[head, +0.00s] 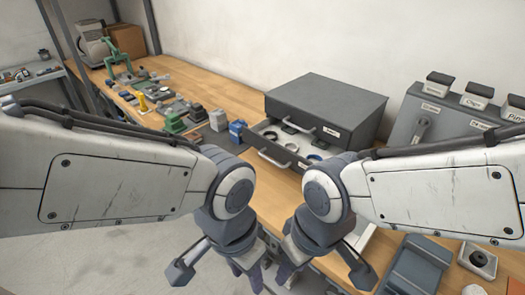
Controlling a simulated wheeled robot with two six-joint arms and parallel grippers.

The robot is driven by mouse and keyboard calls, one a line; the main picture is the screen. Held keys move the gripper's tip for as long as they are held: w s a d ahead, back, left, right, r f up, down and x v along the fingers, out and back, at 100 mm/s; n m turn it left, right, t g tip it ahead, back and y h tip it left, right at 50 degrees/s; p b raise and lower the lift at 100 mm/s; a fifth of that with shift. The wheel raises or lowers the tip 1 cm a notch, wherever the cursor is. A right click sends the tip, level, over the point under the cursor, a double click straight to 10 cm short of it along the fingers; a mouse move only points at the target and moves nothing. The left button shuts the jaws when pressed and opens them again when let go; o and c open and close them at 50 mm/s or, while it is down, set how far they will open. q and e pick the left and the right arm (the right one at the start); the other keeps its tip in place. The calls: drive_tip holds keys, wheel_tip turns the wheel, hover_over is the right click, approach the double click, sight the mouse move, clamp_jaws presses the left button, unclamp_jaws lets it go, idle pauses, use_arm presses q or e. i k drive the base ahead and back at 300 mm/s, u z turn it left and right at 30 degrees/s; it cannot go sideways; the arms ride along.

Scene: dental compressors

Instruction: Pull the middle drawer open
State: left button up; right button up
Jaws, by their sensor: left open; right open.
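A dark grey drawer cabinet (325,100) stands on the wooden bench against the wall. Its upper drawer front, with a pale handle (299,128) and a label, is closed. Below it a drawer (258,139) with a light interior is pulled out, holding several rings. Its front has a pale handle (272,160). I cannot tell whether this is the middle or the bottom drawer; the lower front is partly hidden by my arms. My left gripper (254,277) and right gripper (286,273) are low in front of the bench, close together, open, apart from the drawer. Their fingertips are partly hidden.
A blue block (237,131) and a grey block (218,120) stand left of the cabinet. Several tools and green parts line the bench farther left. A grey bin unit (441,121) with labelled lids stands right. A blue-grey tray (415,268) lies at lower right.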

sight(253, 136)
drive_tip(key=u, duration=1.1)
drive_tip(key=i, duration=0.4)
drive_tip(key=z, duration=1.75)
